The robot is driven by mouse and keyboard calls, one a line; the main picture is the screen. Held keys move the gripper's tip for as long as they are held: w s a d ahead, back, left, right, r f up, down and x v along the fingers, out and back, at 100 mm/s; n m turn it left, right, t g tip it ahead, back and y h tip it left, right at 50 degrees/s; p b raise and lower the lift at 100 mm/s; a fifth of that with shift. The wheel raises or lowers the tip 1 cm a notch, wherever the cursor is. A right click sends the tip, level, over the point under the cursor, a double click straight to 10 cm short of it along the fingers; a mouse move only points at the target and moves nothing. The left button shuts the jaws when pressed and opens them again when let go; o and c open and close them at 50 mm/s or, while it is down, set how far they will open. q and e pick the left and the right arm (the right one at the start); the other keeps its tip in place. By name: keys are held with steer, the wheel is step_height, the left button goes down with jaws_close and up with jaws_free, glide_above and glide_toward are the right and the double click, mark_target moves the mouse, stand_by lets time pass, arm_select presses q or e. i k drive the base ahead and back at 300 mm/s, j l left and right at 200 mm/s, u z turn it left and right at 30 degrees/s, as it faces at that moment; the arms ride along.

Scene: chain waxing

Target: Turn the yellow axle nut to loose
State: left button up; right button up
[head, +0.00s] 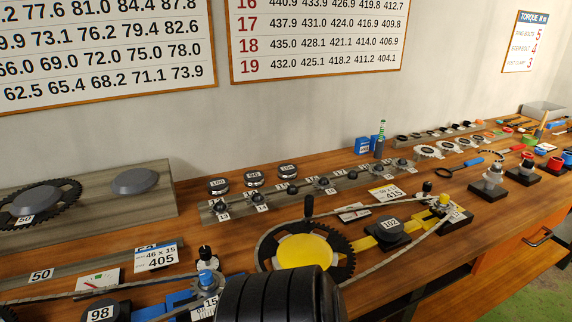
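The yellow rig (365,241) lies on the bench right of centre, with a yellow-centred chainring (303,251) at its left end. A small yellow piece (444,199), which looks like the yellow axle nut, sits at its right end over the sprocket. It is too small to read its turn position. A black knob (427,187) stands just left of it. A chain (398,251) runs along the rig's near side to the sprocket. Neither of my grippers can be made out, and nothing visible touches the nut.
A dark ribbed shape fills the bottom centre and hides bench behind it. A blue rig (178,300) lies at front left. A block labelled 102 (391,224) sits on the yellow rig. A rail of cogs (330,186) lies behind; several stands (491,181) are at right.

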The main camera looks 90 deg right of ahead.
mark_target(444, 198)
steer(key=z, duration=3.8)
steer(key=l+u, duration=0.2)
steer(key=u, duration=0.2)
steer(key=l+u, duration=0.2)
steer(key=u, duration=0.2)
steer(key=l+u, duration=0.2)
steer(key=u, duration=0.2)
